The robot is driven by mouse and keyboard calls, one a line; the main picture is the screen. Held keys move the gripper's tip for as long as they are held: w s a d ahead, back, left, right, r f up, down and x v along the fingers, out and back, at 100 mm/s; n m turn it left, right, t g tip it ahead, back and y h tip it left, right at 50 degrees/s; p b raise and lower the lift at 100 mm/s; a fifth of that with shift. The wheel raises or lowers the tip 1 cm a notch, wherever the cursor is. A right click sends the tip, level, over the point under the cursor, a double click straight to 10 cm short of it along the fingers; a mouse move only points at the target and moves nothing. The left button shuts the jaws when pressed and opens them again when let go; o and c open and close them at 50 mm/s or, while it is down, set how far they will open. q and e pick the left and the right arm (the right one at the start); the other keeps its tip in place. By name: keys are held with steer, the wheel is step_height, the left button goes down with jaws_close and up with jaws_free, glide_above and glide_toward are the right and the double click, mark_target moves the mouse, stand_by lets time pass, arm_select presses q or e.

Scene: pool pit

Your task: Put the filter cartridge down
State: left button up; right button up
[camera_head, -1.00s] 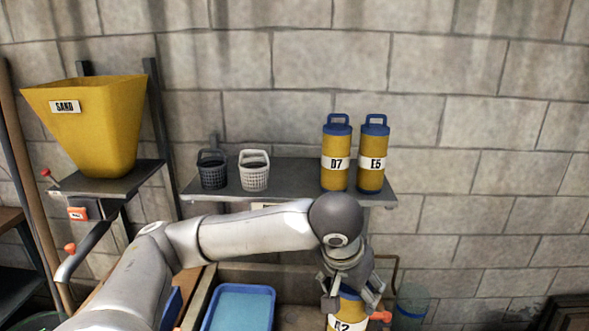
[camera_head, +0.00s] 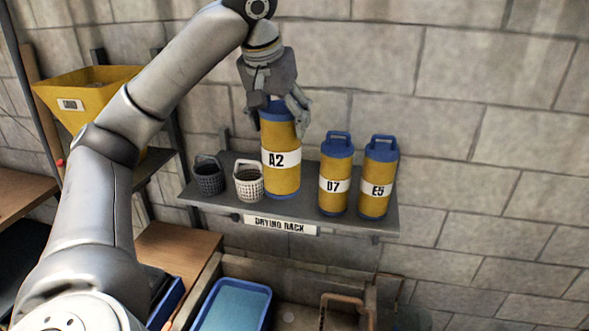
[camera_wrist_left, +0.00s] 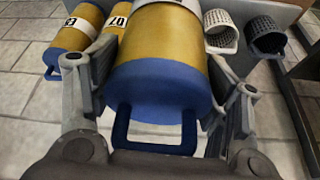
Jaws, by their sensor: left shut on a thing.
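The filter cartridge labelled A2 (camera_head: 282,178) is a yellow cylinder with a blue top. My left gripper (camera_head: 278,112) is shut on its top end from above. The cartridge is upright over the drying rack shelf (camera_head: 226,201), between the white basket and cartridge D7. Its base appears at shelf level; I cannot tell whether it touches. In the left wrist view the A2 cartridge (camera_wrist_left: 165,85) fills the middle, its blue handle toward the palm, with a finger on each side. My right gripper is not in view.
Cartridges D7 (camera_head: 336,170) and E5 (camera_head: 379,175) stand on the shelf to the right. A white basket (camera_head: 249,182) and a dark basket (camera_head: 208,178) stand to the left. A blue tray (camera_head: 262,290) lies below. A yellow hopper (camera_head: 85,110) is at left.

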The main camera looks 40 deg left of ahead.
arm_select(q)
steer(key=w+a+f+p, duration=0.1)
steer(key=w+a+f, duration=0.5)
steer(key=w+f, duration=0.5)
steer(key=shift+x, duration=0.9)
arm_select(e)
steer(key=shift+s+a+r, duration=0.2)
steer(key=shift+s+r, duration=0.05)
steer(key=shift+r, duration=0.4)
arm_select(q)
steer(key=shift+s, duration=0.15)
steer(key=shift+f, duration=0.2)
steer(key=o, duration=1.5)
steer(key=shift+r, duration=0.1)
